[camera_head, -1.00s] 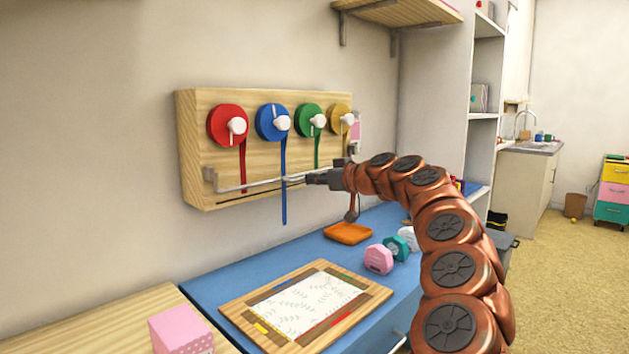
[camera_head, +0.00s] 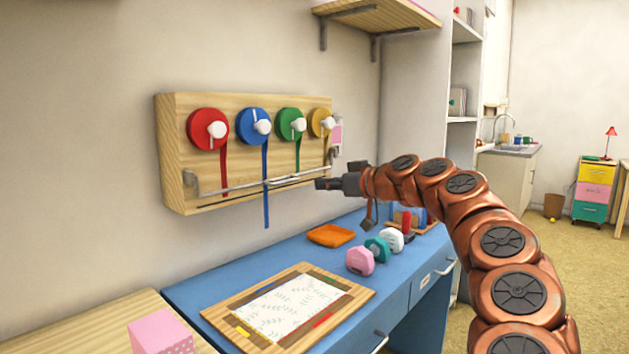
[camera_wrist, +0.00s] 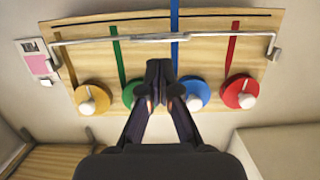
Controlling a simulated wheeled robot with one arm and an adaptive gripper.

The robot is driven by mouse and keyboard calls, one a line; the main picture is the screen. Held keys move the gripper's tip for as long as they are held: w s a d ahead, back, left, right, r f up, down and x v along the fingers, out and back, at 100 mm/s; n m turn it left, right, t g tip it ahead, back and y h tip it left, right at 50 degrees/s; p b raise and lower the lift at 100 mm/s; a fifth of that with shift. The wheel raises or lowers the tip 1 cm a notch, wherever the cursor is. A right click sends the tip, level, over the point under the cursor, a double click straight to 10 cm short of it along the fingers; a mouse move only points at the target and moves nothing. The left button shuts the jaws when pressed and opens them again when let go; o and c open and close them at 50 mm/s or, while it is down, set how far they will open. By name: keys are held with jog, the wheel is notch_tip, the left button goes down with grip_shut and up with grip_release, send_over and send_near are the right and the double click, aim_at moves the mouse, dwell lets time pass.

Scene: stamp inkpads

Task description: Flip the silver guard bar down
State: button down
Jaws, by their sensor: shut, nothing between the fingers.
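The silver guard bar (camera_head: 232,187) runs across the lower part of the wooden board (camera_head: 172,150), below the dials, with its ends at brackets near the left and right sides. In the wrist view, which is upside down, the bar (camera_wrist: 142,39) crosses the green, blue and red ribbons. I cannot tell whether it lies against them. My gripper (camera_head: 322,184) is shut and empty, in front of the board's lower right corner. In the wrist view its fingertips (camera_wrist: 160,66) point at the board between the green and blue dials, apart from the bar in the picture.
Red (camera_head: 208,129), blue (camera_head: 254,127), green (camera_head: 290,124) and yellow (camera_head: 320,122) dials sit along the board. On the blue desk (camera_head: 200,291) are a framed sheet (camera_head: 290,300), an orange tray (camera_head: 330,236) and tape dispensers (camera_head: 360,261). A shelf (camera_head: 375,15) hangs above right.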

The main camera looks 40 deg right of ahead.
jog(key=shift+s+d+f, duration=0.15)
jog(key=shift+s, duration=0.7)
jog(key=shift+s+d+f, duration=0.15)
jog(key=shift+s, duration=0.7)
jog(key=a+r+n+g+y+p, duration=0.2)
jog(key=a+r+p, duration=0.15)
jog(key=a, duration=0.65)
jog(key=a+r+n+g+y+p, duration=0.1)
jog(key=a+r+g+p, duration=0.2)
jog(key=a, duration=0.8)
jog(key=s+a+f+g+p, duration=0.1)
jog(key=s+a+g+p, duration=0.15)
jog(key=a, duration=0.35)
jog(key=s+a+f+g+p, duration=0.1)
jog(key=s+a+p, duration=0.1)
jog(key=a+p, duration=0.35)
jog(key=s+a+f+g+p, duration=0.2)
jog(key=s+a, duration=0.3)
jog(key=a, duration=0.1)
jog(key=s+d+f+m+g+h+p, duration=0.1)
jog(key=s+f+m+g+h+p, duration=0.1)
jog(key=s, duration=0.9)
jog(key=s+d+f+m+g+h+p, duration=0.1)
jog(key=s+f+m+g+h+p, duration=0.1)
jog(key=s+f+g+p, duration=0.3)
jog(key=s+f+h+p, duration=0.1)
jog(key=s+p, duration=0.3)
jog(key=s, duration=0.2)
jog(key=shift+s+m, duration=0.3)
jog(key=shift+s, duration=0.05)
